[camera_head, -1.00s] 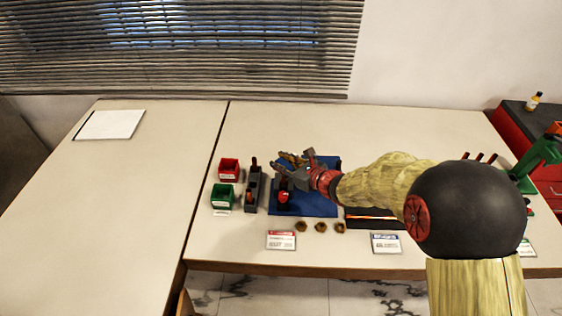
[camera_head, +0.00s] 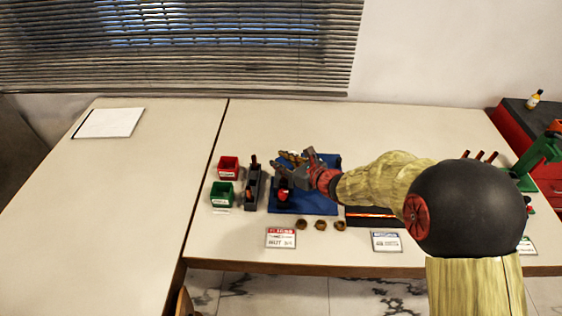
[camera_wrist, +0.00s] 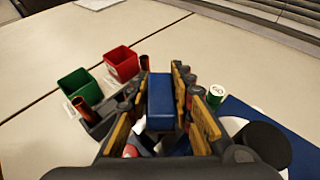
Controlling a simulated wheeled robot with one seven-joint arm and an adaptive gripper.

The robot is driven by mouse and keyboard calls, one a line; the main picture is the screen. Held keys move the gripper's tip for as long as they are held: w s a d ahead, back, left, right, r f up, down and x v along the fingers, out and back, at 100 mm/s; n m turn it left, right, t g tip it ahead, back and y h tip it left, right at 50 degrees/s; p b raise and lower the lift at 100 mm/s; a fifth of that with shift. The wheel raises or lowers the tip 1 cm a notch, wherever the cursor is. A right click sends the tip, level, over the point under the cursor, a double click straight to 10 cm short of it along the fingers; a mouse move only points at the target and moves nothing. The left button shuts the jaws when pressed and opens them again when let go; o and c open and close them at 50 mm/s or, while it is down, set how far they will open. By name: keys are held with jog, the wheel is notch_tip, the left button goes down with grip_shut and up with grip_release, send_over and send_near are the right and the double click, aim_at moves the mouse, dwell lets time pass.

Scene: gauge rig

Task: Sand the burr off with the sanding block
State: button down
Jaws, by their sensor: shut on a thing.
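My gripper (camera_head: 282,170) reaches left over the blue mat (camera_head: 325,208). In the wrist view my gripper (camera_wrist: 160,95) is shut on a blue block (camera_wrist: 160,102), which looks like the sanding block and stands between the yellow-lined fingers. A red-topped part (camera_head: 284,195) is on the mat just below the gripper in the head view. Pale and dark shapes under the fingers in the wrist view are mostly hidden. No burr can be made out, and I cannot tell whether the block touches anything.
A red bin (camera_head: 228,168), a green bin (camera_head: 222,195) and a grey holder (camera_head: 253,190) stand left of the mat. Three brown nuts (camera_head: 320,225) and a red-lettered card (camera_head: 281,238) lie in front. A black tray (camera_head: 374,217) is right. The left table is mostly clear.

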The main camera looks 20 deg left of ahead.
jog(key=shift+f, duration=0.3)
jog(key=shift+s+d+b, duration=0.3)
jog(key=shift+s+d, duration=0.05)
jog(key=shift+d, duration=0.15)
jog(key=shift+s+d+f, duration=0.1)
dwell(0.3)
jog(key=shift+w+a+f+b, duration=0.1)
jog(key=shift+w+a+b, duration=0.3)
jog(key=shift+a, duration=0.25)
jog(key=shift+w+a+b, duration=0.25)
jog(key=shift+w+a, duration=0.1)
jog(key=shift+a, duration=0.25)
